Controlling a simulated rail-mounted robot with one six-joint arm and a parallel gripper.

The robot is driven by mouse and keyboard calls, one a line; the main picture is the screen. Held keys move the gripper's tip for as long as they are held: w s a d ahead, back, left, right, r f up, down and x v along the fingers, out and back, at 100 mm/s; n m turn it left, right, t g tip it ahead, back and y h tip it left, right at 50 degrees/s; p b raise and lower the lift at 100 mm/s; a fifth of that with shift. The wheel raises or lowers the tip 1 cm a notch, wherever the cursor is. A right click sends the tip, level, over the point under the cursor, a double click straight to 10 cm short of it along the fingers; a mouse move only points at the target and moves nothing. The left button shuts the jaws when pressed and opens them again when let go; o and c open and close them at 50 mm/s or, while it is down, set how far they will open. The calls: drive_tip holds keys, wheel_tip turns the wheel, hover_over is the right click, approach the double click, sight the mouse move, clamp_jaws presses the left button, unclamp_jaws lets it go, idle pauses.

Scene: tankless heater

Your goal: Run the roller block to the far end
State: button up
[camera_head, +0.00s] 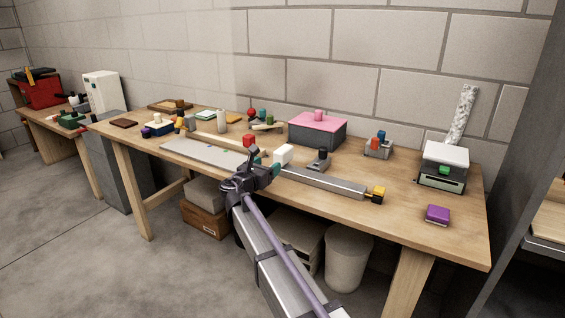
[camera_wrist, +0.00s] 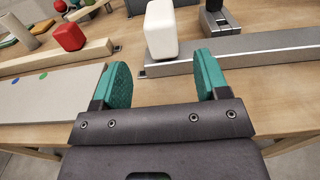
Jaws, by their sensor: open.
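A grey rail (camera_head: 325,182) lies along the front of the workbench. A white block (camera_head: 283,155) stands at its left end and is probably the roller block; no rollers show. The rail's right end has a yellow and black piece (camera_head: 378,194). In the wrist view, the white block (camera_wrist: 161,28) is upright just beyond my gripper (camera_wrist: 161,64), with the rail (camera_wrist: 240,49) running off to the right. My gripper is open and empty, its teal fingers apart and short of the block. In the head view, my gripper (camera_head: 263,173) is at the bench's front edge.
A dark block with an upright post (camera_head: 319,161) stands close behind the rail. A pink-lidded box (camera_head: 317,130) is farther back.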

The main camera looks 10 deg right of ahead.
sight(283, 154)
drive_tip(key=x, duration=1)
drive_tip(key=shift+d, duration=0.1)
clamp_jaws()
drive_tip(key=shift+s, duration=0.1)
